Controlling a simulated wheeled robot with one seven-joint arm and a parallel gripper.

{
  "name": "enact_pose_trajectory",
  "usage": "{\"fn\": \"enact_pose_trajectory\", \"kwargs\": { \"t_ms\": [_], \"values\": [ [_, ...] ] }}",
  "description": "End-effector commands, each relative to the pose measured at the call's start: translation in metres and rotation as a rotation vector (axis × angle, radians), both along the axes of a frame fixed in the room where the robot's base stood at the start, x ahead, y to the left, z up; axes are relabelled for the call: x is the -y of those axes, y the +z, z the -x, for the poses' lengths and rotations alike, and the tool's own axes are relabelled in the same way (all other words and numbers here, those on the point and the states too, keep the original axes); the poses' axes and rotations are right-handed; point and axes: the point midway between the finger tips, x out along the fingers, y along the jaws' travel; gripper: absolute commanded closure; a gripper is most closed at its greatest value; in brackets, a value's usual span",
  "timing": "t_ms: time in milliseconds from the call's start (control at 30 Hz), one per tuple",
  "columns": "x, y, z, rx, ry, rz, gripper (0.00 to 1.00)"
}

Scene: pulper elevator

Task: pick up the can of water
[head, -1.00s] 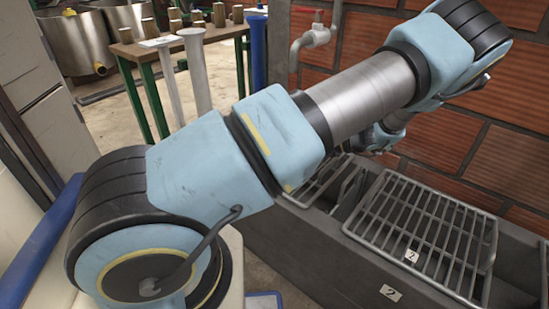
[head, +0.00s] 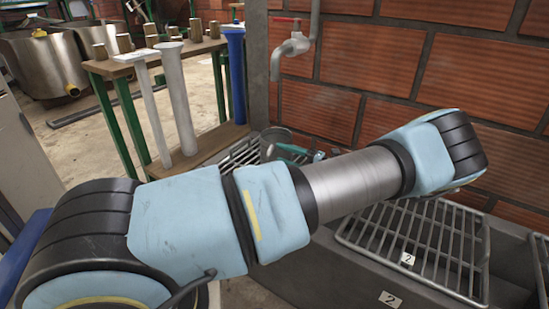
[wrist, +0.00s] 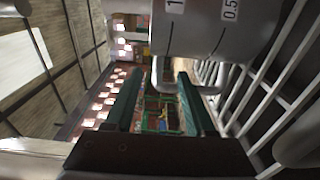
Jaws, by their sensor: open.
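The can of water appears as a grey metal can (head: 275,138) at the far end of the trough, below the tap. In the wrist view the grey can (wrist: 205,32) fills the top centre, with labels "1" and "0.5" and a bent grey handle (wrist: 190,88) at its lower end. My gripper (wrist: 168,72) is open, with its two dark green fingers on either side of the handle area. I cannot tell whether they touch it. In the head view, teal finger parts (head: 291,149) show beside the can. My forearm hides the rest of the gripper.
A metal grate (head: 425,240) marked 2 covers the trough (head: 365,275) along the brick wall (head: 400,65). A tap (head: 292,45) hangs above the can. A wooden table (head: 120,66) with tubes stands at the left.

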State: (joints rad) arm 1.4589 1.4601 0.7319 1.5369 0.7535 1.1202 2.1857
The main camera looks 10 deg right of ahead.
Motion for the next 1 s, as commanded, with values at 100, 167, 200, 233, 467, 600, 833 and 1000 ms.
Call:
{"fn": "enact_pose_trajectory", "kwargs": {
  "t_ms": [100, 167, 200, 233, 467, 600, 833, 1000],
  "values": [
    [-0.013, 0.003, -0.014, 0.001, 0.002, -0.003, 0.45],
    [-0.019, 0.003, -0.02, 0.001, 0.002, -0.002, 0.45],
    [-0.022, 0.003, -0.023, 0.001, 0.002, -0.002, 0.45],
    [-0.024, 0.003, -0.024, 0.001, 0.002, -0.002, 0.45],
    [-0.027, 0.003, -0.027, 0.0, 0.001, 0.0, 0.45],
    [-0.026, 0.003, -0.027, 0.0, 0.001, 0.0, 0.54],
    [-0.026, 0.003, -0.027, 0.0, 0.001, 0.0, 0.8],
    [-0.026, 0.003, -0.027, 0.0, 0.001, 0.0, 0.99]
  ]
}}
